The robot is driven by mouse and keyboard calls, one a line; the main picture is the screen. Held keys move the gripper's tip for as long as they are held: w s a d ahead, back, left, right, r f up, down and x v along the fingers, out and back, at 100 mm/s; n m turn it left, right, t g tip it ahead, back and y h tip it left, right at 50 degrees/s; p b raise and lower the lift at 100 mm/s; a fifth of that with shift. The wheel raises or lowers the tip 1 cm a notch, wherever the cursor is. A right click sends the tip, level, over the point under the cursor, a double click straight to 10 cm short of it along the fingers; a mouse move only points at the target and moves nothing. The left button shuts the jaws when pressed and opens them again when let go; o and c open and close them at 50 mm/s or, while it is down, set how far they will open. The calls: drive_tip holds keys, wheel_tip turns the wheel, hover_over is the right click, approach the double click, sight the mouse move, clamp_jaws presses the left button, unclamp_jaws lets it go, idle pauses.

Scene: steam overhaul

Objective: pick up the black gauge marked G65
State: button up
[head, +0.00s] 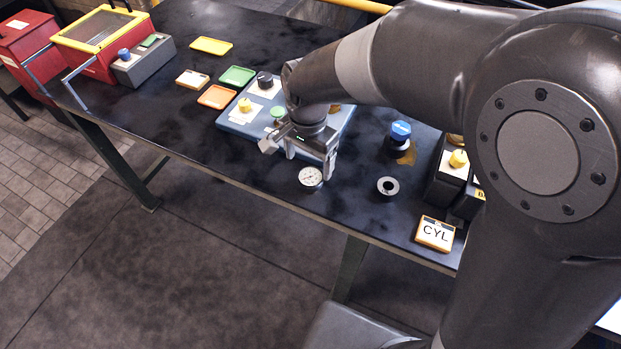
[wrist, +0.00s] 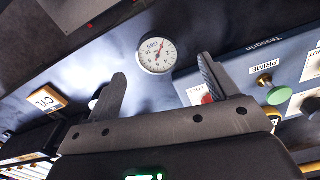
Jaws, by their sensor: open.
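A round gauge (head: 311,177) with a white dial lies face up near the front edge of the dark table. In the wrist view the gauge (wrist: 157,54) shows a red needle and a dark rim, and its dial marking seems to read G65. My gripper (head: 302,160) is open and empty, just behind and above the gauge in the head view. In the wrist view the gauge shows beyond the gap between my two fingertips (wrist: 160,72), apart from both. The gauge's underside is hidden.
A blue-grey panel (head: 233,124) with coloured knobs lies behind my gripper. A dark ring (head: 387,188), a blue-topped part (head: 400,133) and a CYL sign (head: 435,233) stand to the right. Coloured trays (head: 237,76) lie at the left. The table around the gauge is clear.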

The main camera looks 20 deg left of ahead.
sight(311, 176)
drive_tip(key=f, duration=0.8)
drive_tip(key=shift+d, duration=0.2)
drive_tip(key=c, duration=1.2)
drive_tip(key=shift+o, duration=0.2)
drive_tip(key=shift+w, duration=0.1)
